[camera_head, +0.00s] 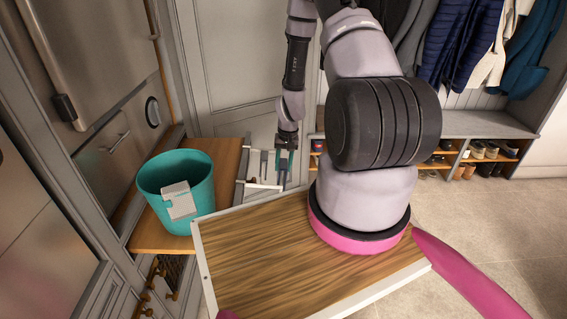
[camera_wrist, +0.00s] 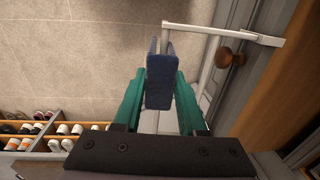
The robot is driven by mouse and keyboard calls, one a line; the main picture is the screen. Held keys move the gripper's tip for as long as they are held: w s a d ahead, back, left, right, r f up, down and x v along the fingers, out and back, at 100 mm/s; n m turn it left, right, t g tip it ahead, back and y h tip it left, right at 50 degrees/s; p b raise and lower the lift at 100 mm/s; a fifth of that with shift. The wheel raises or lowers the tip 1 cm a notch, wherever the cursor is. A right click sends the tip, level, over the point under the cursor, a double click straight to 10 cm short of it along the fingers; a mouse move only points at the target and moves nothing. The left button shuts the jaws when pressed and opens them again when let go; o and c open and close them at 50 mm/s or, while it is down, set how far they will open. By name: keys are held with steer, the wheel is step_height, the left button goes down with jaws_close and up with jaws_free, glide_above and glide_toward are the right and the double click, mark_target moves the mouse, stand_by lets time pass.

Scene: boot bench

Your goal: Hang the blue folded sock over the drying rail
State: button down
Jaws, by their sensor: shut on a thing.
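The blue folded sock (camera_wrist: 159,82) is held between the green fingers of my gripper (camera_wrist: 160,88) in the wrist view. Two narrower blue-grey ends show past its far edge, one on each side of a thin white rod of the drying rail (camera_wrist: 245,36). The sock looks in line with that rod and over it; I cannot tell whether it touches. In the head view my gripper (camera_head: 284,158) is shut on the sock (camera_head: 282,177), at the white rail (camera_head: 264,186). The sock is small there and partly hidden by the fingers.
A teal bin (camera_head: 176,190) with a grey-white tag stands on a wooden bench (camera_head: 158,238) at the left. A wooden knob (camera_wrist: 224,58) sits by the rail. A shoe rack (camera_wrist: 58,140) shows lower left in the wrist view. Coats (camera_head: 462,45) hang at the back right.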

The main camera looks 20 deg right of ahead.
steer(key=shift+f, duration=2.25)
steer(key=shift+c, duration=2)
jaws_free()
steer(key=r, duration=0.7)
steer(key=d+r, duration=0.1)
steer(key=r, duration=0.2)
steer(key=shift+s+r, duration=0.3)
steer(key=shift+r, duration=0.1)
